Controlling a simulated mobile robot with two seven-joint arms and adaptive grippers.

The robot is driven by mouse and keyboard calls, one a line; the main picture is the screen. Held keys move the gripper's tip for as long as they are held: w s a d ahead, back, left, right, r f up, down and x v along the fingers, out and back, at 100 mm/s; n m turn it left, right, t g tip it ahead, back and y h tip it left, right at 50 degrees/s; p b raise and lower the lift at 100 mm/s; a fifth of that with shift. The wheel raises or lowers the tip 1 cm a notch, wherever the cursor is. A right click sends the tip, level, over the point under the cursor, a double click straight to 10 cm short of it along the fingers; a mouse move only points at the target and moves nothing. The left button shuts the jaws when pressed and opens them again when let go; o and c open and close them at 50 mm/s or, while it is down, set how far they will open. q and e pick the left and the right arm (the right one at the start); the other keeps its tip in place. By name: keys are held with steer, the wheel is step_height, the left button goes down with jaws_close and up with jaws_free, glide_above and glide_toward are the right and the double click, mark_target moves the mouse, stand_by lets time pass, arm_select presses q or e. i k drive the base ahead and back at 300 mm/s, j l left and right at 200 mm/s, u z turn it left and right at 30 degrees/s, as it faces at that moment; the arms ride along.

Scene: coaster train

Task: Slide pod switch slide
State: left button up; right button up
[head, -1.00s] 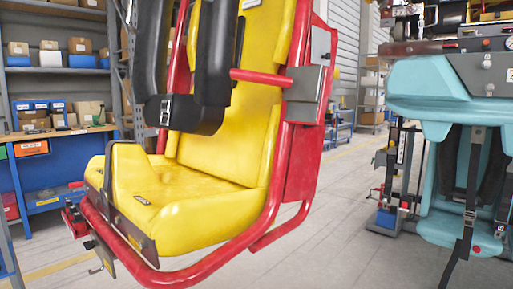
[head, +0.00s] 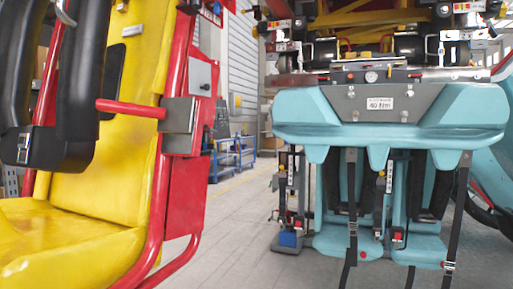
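A yellow seat (head: 105,165) with a red tubular frame and black padded restraints hangs at the left of the head view. A teal seat unit (head: 400,125) with black straps fills the right side. It has a grey top plate with a small label and a round gauge. I cannot tell which part is the pod switch slide. Small red-and-grey fittings (head: 290,205) stand on upright posts beside the teal unit. Neither of my grippers shows in the view.
Open grey floor (head: 225,235) lies between the yellow seat and the teal unit. A blue cart (head: 233,155) stands farther back by a shuttered wall. A dark wheel shows at the right edge. Yellow and red framework rises above the teal unit.

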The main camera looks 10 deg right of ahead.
mark_target(206, 145)
steer(key=u, duration=1.5)
steer(key=z, duration=1.5)
steer(key=i+l+u, duration=0.25)
steer(key=l, duration=0.15)
steer(key=l+u, duration=0.25)
steer(key=i+l+u, duration=0.25)
steer(key=l, duration=0.3)
steer(key=k, duration=0.1)
